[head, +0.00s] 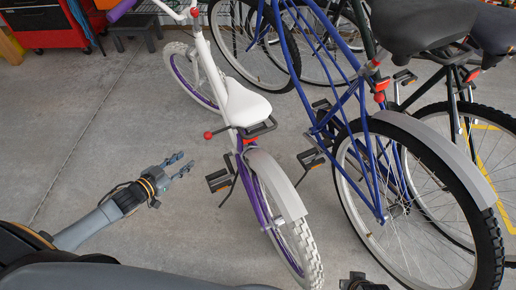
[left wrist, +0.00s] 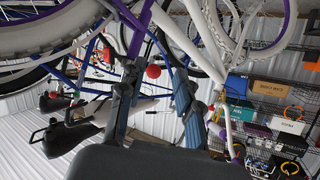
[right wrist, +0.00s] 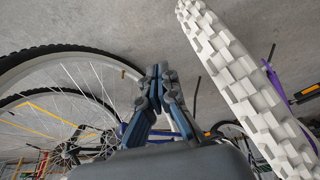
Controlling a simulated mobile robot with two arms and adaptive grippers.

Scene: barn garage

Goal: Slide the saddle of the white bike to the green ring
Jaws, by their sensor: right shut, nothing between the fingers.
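The white bike's white saddle (head: 245,102) sits on its post in the middle of the head view, with a red-knobbed lever (head: 209,135) sticking out left below it. I cannot make out a green ring. My left gripper (head: 182,164) is open and empty, left of the lever and apart from it. In the left wrist view a red ball knob (left wrist: 153,71) shows between the open left fingers (left wrist: 157,90), farther off. My right gripper (head: 360,284) is at the bottom edge of the head view. In the right wrist view its fingers (right wrist: 160,85) are shut on nothing, beside the white bike's tyre (right wrist: 250,85).
A blue bike (head: 365,150) with a black saddle (head: 420,25) stands close right of the white bike, with another dark bike beyond. A red cabinet (head: 42,25) stands at the back left. The concrete floor (head: 90,120) at left is clear.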

